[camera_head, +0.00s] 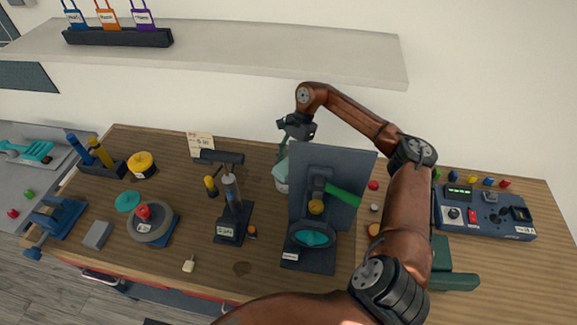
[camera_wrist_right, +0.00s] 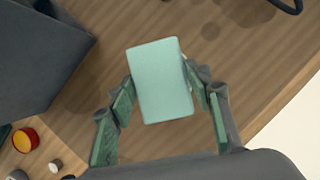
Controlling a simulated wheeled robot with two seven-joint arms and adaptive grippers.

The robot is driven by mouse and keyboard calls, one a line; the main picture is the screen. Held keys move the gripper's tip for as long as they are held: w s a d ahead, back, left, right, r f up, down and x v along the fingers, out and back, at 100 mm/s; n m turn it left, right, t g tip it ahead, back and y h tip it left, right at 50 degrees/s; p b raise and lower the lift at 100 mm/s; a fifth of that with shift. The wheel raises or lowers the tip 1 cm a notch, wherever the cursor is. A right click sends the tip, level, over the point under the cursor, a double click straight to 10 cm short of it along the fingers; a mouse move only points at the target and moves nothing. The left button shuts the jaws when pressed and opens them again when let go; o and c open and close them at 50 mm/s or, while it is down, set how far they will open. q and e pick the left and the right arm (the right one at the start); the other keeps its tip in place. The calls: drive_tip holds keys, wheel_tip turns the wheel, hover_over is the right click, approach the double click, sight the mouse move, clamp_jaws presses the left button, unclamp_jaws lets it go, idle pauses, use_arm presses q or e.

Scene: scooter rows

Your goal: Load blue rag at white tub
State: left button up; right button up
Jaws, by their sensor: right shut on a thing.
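My right gripper (camera_head: 285,140) reaches down behind an upright grey panel. In the right wrist view the gripper (camera_wrist_right: 165,115) has its green-padded fingers on both sides of a pale blue-green rectangle (camera_wrist_right: 160,80), which looks like the blue rag, and is shut on it. In the head view the rag (camera_head: 280,172) shows below the fingers, partly hidden by the panel. A whitish labelled surface (camera_head: 282,187) just under it may be the white tub; most of it is hidden, and I cannot tell whether the rag touches it. My left gripper is not in view.
The grey panel (camera_head: 350,165) of a dark stand is close by the right gripper; it also shows in the wrist view (camera_wrist_right: 40,55). A post device (camera_head: 232,190) stands left. A control box (camera_head: 482,210) is at right. A shelf (camera_head: 230,50) runs above.

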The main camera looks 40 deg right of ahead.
sight(284, 167)
drive_tip(key=shift+r+p, duration=0.75)
drive_tip(key=shift+r, duration=1.45)
drive_tip(key=shift+f, duration=0.1)
